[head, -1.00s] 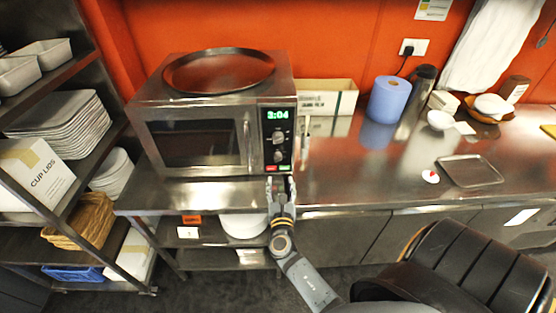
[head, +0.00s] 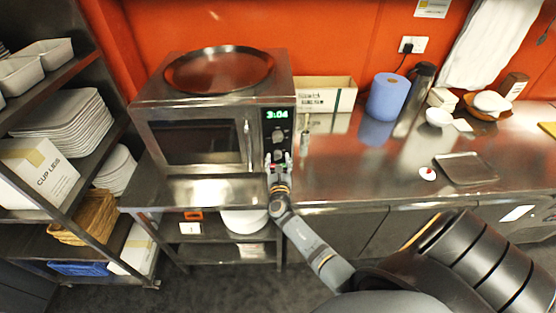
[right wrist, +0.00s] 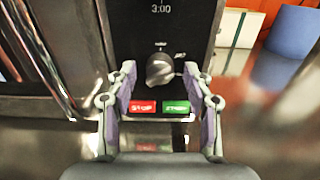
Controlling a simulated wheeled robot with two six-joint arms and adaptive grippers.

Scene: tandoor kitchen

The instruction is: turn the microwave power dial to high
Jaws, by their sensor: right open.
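The microwave (head: 195,138) stands on the steel counter, its door shut and its green display reading 3:04 in the head view. Its control panel is on the right side. In the right wrist view a round silver dial (right wrist: 160,70) sits on the black panel, above a red STOP button (right wrist: 143,107) and a green button (right wrist: 177,107). My right gripper (head: 278,157) is open in front of the lower panel. In the right wrist view its fingers (right wrist: 160,95) are spread to either side of the dial's lower area, apart from the dial. My left gripper is not in view.
A dark round tray (head: 220,70) lies on top of the microwave. A cardboard box (head: 325,97), a blue paper roll (head: 387,98) and a flask stand right of it. A metal tray (head: 466,168) lies on the right counter. A shelf rack stands at left.

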